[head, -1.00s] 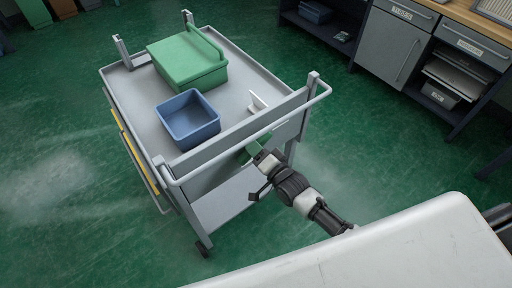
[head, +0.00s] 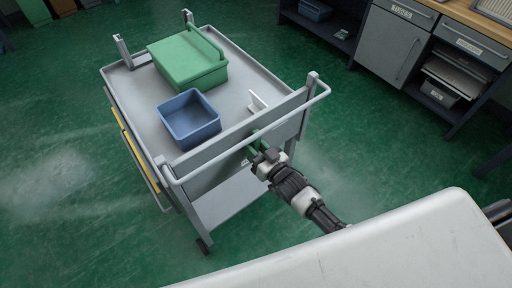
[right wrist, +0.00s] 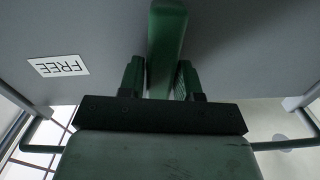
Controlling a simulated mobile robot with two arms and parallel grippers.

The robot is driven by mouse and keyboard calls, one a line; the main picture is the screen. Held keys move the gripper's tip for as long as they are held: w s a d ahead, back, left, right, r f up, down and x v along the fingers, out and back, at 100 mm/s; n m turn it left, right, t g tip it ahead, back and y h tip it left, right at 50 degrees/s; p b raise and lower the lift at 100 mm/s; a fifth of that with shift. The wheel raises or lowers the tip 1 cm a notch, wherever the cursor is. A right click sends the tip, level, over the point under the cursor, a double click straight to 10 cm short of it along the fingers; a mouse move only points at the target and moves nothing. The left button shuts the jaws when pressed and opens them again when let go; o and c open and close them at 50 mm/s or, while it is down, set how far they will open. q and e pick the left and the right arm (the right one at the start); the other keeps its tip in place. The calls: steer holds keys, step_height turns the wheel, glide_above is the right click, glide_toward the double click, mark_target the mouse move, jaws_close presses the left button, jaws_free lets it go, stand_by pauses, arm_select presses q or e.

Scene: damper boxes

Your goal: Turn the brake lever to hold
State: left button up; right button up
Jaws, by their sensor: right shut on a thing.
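The green brake lever (head: 256,141) is on the end panel of the grey cart (head: 236,93), below its push handle. In the right wrist view the lever (right wrist: 166,35) runs up the middle of the picture, between the two fingers of my right gripper (right wrist: 160,80). My right gripper (head: 262,157) is shut on the lever in the head view, and it hides the lever's lower part. A white FREE label (right wrist: 58,66), upside down in the wrist view, is on the panel left of the lever. No hold label is visible. My left gripper is not in view.
The cart's handle bar (head: 322,92) runs close above my right gripper. Grey cabinets (head: 394,43) stand at the back right. Green floor lies open around the cart.

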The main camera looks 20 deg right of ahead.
steer(key=shift+n, duration=0.8)
steer(key=o, duration=0.8)
steer(key=shift+s, duration=0.1)
steer(key=v, duration=1)
steer(key=shift+s+d+b, duration=0.2)
steer(key=shift+s+b, duration=0.1)
steer(key=shift+b, duration=0.05)
